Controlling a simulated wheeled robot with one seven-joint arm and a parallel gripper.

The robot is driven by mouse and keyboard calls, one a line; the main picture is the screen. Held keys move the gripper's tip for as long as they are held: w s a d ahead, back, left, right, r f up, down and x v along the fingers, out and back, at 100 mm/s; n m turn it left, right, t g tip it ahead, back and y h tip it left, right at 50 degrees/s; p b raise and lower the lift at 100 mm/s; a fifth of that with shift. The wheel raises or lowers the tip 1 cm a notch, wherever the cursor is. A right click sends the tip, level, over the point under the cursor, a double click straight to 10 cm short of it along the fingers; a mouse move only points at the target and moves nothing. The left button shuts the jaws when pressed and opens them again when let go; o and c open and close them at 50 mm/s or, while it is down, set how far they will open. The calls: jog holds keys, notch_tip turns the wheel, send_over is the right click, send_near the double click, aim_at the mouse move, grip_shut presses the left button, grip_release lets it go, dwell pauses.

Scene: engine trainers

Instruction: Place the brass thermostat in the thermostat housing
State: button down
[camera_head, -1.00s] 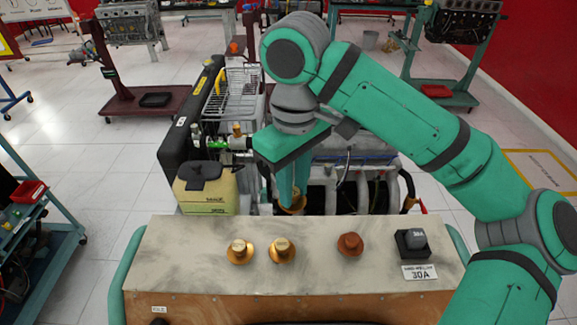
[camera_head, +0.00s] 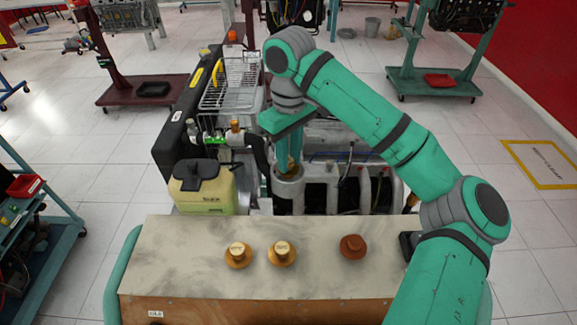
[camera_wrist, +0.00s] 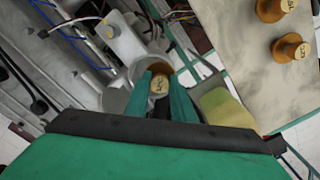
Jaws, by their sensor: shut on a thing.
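My gripper (camera_head: 289,158) is shut on a brass thermostat (camera_wrist: 159,84), with a teal finger on each side of it in the wrist view. The thermostat's top faces the wrist camera and bears small lettering, too small to read. The thermostat housing (camera_head: 288,188) is a grey round-mouthed part at the front left of the engine; its rim also shows in the wrist view (camera_wrist: 146,61). The thermostat is over the housing's mouth in both views. My fingers hide part of the rim, and I cannot tell whether the thermostat touches the housing.
Two brass-coloured thermostats (camera_head: 238,254) and a reddish one (camera_head: 352,246) stand on the bench top (camera_head: 190,275). A yellowish tank (camera_head: 203,190) stands left of the housing. A wire basket (camera_head: 232,85) is behind, and hoses run close by.

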jog(key=shift+w+f, duration=0.75)
jog(key=shift+f, duration=0.1)
jog(key=shift+w+f, duration=0.15)
jog(key=shift+f, duration=0.8)
jog(key=shift+w+f, duration=0.15)
jog(key=shift+f, duration=0.75)
jog(key=c, duration=1.8)
grip_release()
jog(key=shift+a, duration=0.15)
jog(key=shift+r, duration=0.1)
notch_tip(320, 180, up, 11)
jog(key=shift+r, duration=0.1)
jog(key=shift+s+r, duration=0.1)
jog(key=shift+r, duration=0.25)
